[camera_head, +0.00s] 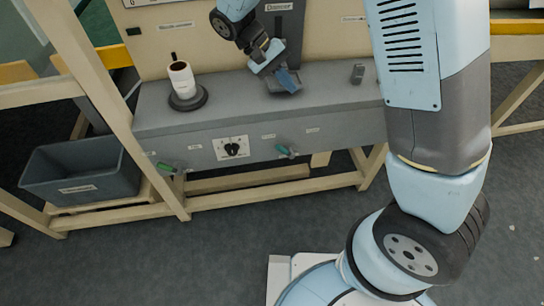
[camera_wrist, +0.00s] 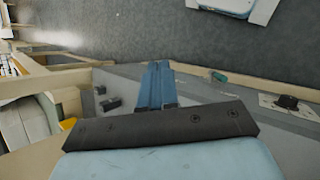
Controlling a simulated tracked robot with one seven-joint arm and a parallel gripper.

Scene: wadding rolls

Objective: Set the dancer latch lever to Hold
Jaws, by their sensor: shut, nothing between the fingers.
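My gripper (camera_head: 288,82) is shut and empty, just above the grey bench top in the head view. Its blue fingers lie together in the wrist view (camera_wrist: 158,68). Two green-handled levers are on the bench's front face: a right one (camera_head: 287,151) below my gripper and a left one (camera_head: 167,167) near the left end. A green handle (camera_wrist: 218,77) also shows right of my fingers in the wrist view. The labels are too small to read, so I cannot tell which lever is the dancer latch or its setting. My gripper is apart from both levers.
A black knob on a white plate (camera_head: 233,147) sits between the levers. A white roll (camera_head: 182,79) stands on a dark base on the bench's left. A small grey block (camera_head: 358,73) is at the right. A grey bin (camera_head: 83,168) is at left. The floor in front is clear.

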